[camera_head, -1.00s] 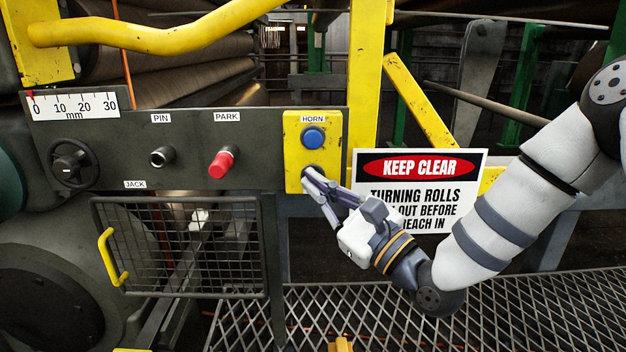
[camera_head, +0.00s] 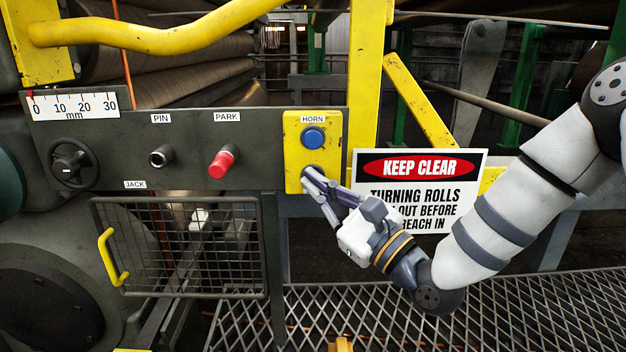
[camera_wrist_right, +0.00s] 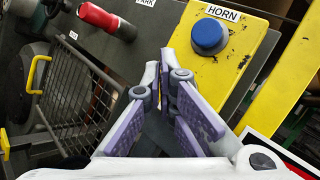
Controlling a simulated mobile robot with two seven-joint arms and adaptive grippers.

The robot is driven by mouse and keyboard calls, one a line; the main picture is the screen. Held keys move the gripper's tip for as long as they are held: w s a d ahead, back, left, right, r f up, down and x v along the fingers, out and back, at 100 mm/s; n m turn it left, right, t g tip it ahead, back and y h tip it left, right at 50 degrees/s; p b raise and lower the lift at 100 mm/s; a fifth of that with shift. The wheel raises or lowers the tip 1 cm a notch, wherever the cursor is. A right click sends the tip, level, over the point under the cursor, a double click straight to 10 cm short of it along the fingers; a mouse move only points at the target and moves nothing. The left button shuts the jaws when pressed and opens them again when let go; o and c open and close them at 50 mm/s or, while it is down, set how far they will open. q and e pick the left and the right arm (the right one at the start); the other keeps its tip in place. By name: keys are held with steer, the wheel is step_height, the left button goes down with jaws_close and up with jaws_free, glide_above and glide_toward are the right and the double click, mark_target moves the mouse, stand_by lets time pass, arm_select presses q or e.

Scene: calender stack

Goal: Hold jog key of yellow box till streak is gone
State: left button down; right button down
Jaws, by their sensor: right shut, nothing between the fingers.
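The yellow box (camera_head: 293,150) is on the right end of the dark panel, with a blue button (camera_head: 313,138) labelled HORN on its upper part. My right gripper (camera_head: 307,175) is shut and empty, its fingertips at the lower part of the box, below the blue button. The jog key is hidden behind the fingertips, and I cannot tell how far it is pressed. In the right wrist view the closed fingers (camera_wrist_right: 165,75) point at the yellow box (camera_wrist_right: 240,58), below the blue button (camera_wrist_right: 208,36). Brown rolls (camera_head: 205,55) show at the upper left; I make out no clear streak. My left gripper is out of view.
The panel carries a red PARK knob (camera_head: 223,162), a PIN knob (camera_head: 162,157) and a handwheel (camera_head: 73,164). A mesh guard (camera_head: 180,245) with a yellow handle hangs below. A KEEP CLEAR sign (camera_head: 440,168) stands right behind my right gripper.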

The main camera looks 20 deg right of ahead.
steer(key=shift+w+d, duration=0.1)
steer(key=shift+w, duration=0.25)
